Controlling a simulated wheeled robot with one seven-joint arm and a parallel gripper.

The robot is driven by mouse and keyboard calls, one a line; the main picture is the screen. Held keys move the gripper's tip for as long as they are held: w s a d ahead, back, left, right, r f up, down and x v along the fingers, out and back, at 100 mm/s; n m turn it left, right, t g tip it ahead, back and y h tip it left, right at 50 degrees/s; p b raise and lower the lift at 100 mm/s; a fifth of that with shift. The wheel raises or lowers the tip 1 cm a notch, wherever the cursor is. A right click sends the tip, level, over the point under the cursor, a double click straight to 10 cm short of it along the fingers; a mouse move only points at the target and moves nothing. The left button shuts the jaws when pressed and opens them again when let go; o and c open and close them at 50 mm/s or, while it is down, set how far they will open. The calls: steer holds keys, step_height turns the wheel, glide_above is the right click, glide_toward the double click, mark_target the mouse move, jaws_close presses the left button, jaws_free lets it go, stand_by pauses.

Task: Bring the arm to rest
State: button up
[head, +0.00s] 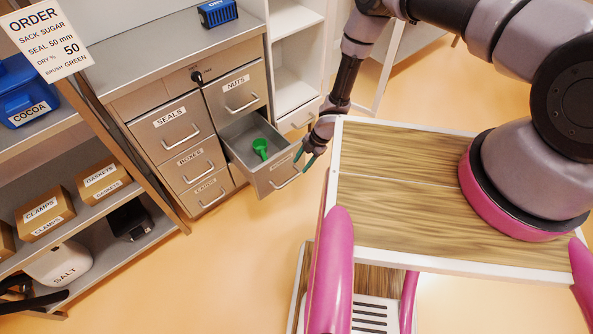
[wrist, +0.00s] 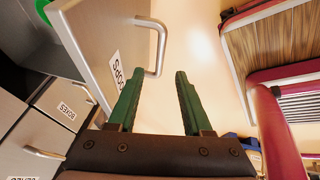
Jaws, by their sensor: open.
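My gripper (head: 308,160) hangs at the end of my arm, right beside the front of the pulled-out drawer (head: 268,182). In the wrist view, its two green fingers (wrist: 159,78) are apart with nothing between them. The drawer's handle (wrist: 160,45) is just beyond the left fingertip; I cannot tell whether they touch. My arm reaches from its base at the right, over the wooden top, and down to the drawer. A green scoop (head: 261,148) lies inside the drawer; only a green edge of it shows in the wrist view (wrist: 42,12).
The drawer cabinet (head: 165,110) has its other drawers shut, with a blue box (head: 217,13) on top. A shelf rack (head: 75,215) with boxes and bins stands at the left. My wooden deck (head: 400,195) is close to the arm. Open floor (head: 215,270) lies in front.

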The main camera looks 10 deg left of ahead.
steer(key=shift+v, duration=1.15)
